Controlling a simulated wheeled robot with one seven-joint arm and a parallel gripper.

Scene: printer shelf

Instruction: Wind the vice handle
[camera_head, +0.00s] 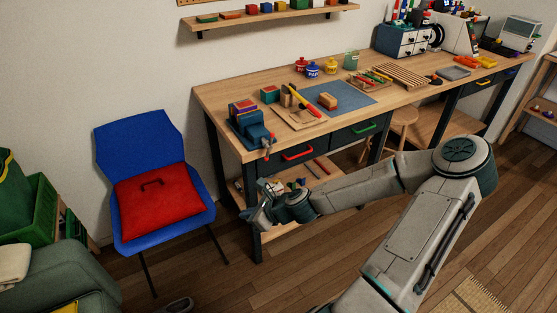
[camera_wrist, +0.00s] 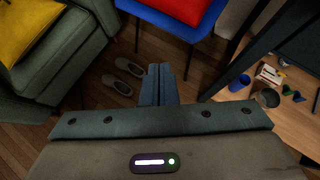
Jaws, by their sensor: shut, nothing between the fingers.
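The blue vice (camera_head: 254,131) is mounted at the left front corner of the wooden workbench (camera_head: 215,98) in the head view. A small red and grey part on its front, facing the room, looks like the handle (camera_head: 267,146); it is too small to make out its angle. My gripper (camera_head: 246,218) is below the bench top, near the left front leg, well under the vice and apart from it. In the wrist view my gripper's two fingers (camera_wrist: 158,84) are together with nothing between them. The vice is not in the wrist view.
A blue chair (camera_head: 140,138) with a red cushion (camera_head: 155,200) stands left of the bench. A green armchair (camera_head: 62,280) is at lower left. Grey slippers (camera_wrist: 123,77) lie on the floor. A lower shelf (camera_head: 285,228) carries small items. Red (camera_head: 298,152) and green (camera_head: 365,128) drawer handles stick out.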

